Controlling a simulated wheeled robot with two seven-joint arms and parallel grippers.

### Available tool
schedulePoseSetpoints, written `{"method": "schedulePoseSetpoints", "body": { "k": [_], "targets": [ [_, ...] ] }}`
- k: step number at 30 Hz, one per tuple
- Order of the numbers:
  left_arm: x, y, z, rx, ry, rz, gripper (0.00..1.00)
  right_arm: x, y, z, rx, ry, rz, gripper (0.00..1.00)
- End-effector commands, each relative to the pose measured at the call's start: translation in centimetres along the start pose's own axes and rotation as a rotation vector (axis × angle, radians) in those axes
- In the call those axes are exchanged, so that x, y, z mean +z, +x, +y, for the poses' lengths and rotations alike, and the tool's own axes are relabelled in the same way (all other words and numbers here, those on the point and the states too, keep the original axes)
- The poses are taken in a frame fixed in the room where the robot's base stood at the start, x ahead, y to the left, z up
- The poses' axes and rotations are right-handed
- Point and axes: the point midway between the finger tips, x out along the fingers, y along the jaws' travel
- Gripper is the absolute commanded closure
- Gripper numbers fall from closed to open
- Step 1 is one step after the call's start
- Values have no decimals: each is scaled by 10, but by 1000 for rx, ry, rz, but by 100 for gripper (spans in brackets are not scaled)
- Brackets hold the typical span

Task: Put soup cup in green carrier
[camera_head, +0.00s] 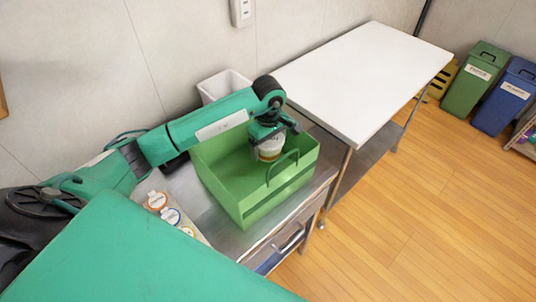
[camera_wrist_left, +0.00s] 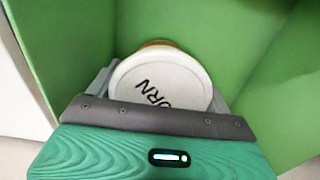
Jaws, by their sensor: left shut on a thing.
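The soup cup (camera_head: 270,150) has a pale lid and a brownish band, and my left gripper (camera_head: 268,138) is shut on it. The gripper points down and holds the cup within the upper part of the green carrier (camera_head: 245,215), near its right side. In the left wrist view the round lid of the cup (camera_wrist_left: 160,80) shows dark letters reading "ORN", between the fingers, with green carrier walls (camera_wrist_left: 75,50) around it. The cup's base is hidden, so I cannot tell whether it touches the carrier floor. My right gripper is not in view.
Several lidded cups (camera_head: 171,216) stand left of the carrier on the metal counter (camera_head: 262,246). A white bin (camera_head: 223,84) is behind the carrier. A bare white table (camera_head: 365,75) stands to the right. Green (camera_head: 474,80) and blue (camera_head: 506,95) bins are at far right.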

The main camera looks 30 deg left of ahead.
Motion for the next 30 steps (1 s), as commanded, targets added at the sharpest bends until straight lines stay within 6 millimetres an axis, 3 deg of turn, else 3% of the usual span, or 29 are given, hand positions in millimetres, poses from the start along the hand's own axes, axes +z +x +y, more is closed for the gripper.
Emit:
{"method": "schedulePoseSetpoints", "body": {
  "k": [10, 16, 28, 29, 30],
  "targets": [
    [0, 32, 0, 0, 0, 0, 47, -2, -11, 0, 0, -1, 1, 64],
    [0, 61, 0, 0, -1, -2, 47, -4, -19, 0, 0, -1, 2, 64],
    [-1, 70, 0, 2, 0, 2, 47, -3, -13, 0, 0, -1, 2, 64],
    [-1, 70, 0, 1, 0, 1, 14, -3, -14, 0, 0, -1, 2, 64],
    [0, 69, 0, 1, 0, 1, 6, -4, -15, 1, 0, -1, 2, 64]
  ]
}}
